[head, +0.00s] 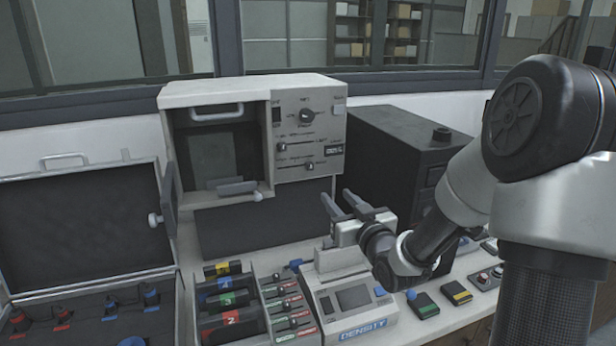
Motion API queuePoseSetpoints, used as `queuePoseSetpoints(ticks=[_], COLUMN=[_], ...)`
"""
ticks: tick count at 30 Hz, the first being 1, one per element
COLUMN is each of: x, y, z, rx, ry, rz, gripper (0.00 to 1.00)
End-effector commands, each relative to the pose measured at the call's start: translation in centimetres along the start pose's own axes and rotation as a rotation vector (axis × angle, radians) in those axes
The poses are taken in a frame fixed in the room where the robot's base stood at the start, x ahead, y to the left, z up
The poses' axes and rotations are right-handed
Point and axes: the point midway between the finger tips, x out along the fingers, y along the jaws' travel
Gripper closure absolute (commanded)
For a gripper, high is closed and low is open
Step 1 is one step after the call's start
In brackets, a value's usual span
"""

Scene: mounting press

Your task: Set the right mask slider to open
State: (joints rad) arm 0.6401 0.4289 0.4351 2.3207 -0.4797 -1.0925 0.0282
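The mounting press (215,95) is a pale box standing on the bench, with an open chamber at left and a control panel at right. The panel holds a round dial and two horizontal sliders, one above the other.
A black box (395,160) stands right of the press. Below my gripper is a white device marked DENSITY (365,300). A tray of coloured items (230,300) is left of it, and an open case (85,230) is at far left.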

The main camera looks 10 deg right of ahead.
Motion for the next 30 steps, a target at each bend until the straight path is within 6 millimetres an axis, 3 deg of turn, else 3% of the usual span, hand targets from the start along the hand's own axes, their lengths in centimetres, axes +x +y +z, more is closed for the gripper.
queuePoseSetpoints(ticks=[8,21,30], x=[2.8,12.4,16.7], y=[-0.1,-0.2,-0.2], z=[-0.3,-0.5,-0.5], rx=[0.007,0.007,0.006], ry=[0.022,0.021,0.019], rz=[-0.006,-0.005,-0.004], gripper=[0.64,0.64,0.64])
